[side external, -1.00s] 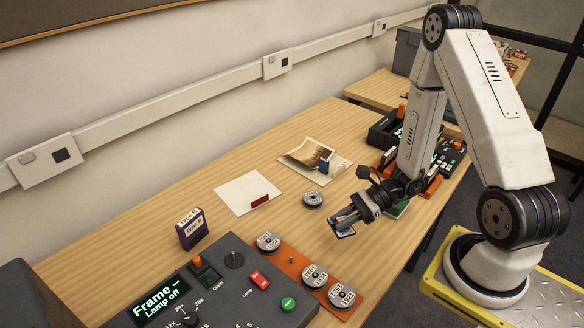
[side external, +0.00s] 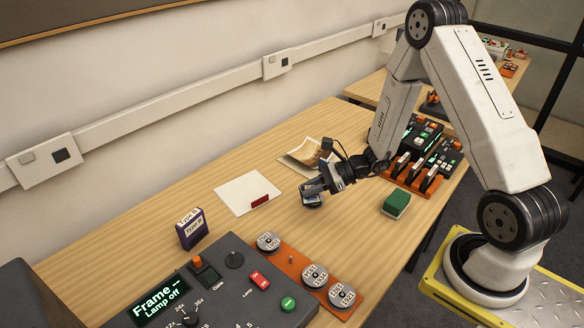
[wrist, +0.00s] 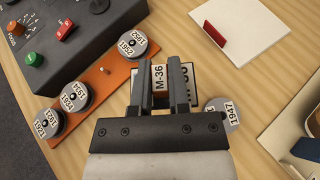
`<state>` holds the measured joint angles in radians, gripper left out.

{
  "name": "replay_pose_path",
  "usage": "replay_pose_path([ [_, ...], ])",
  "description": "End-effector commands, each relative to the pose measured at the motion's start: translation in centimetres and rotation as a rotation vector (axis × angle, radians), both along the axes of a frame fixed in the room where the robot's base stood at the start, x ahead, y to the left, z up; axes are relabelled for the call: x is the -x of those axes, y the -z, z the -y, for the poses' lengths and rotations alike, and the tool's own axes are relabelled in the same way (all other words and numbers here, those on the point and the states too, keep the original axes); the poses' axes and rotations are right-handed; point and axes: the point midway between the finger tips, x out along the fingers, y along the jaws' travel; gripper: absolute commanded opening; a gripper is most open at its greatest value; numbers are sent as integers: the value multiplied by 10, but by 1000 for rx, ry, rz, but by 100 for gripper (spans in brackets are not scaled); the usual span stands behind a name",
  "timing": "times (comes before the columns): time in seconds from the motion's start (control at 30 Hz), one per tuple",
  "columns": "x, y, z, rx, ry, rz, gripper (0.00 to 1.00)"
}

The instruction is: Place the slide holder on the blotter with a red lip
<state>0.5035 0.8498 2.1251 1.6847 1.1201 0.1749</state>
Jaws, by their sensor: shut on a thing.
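My gripper (side external: 312,188) is shut on the slide holder (side external: 313,200), a small dark-edged piece. In the wrist view the slide holder (wrist: 159,80) shows a white "M-36" label between the two fingers of my gripper (wrist: 160,62). The white blotter with a red lip (side external: 240,192) lies flat and bare, to the left of my gripper. It shows at the upper right in the wrist view (wrist: 255,28). The slide holder is apart from it, above the wooden table.
A loose disc marked 1947 (wrist: 222,112) is beside and below my gripper. Another blotter (side external: 291,165) holds photos. A control panel (side external: 220,278) and an orange rack of discs (side external: 290,262) are in front. A purple box (side external: 191,231) and a green block (side external: 396,204) stand on the table.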

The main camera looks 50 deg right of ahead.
Motion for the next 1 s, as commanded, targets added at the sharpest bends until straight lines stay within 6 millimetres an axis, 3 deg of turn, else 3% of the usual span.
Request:
replay_pose_path([
  [0.1, -30, -11, 0, -10, 44, 12, 0],
  [0.2, -46, -18, 0, -20, 72, 17, 0],
  [0.67, -64, -19, 0, -30, 94, 18, 0],
  [1.0, -103, -1, 2, -30, 91, 18, 0],
])
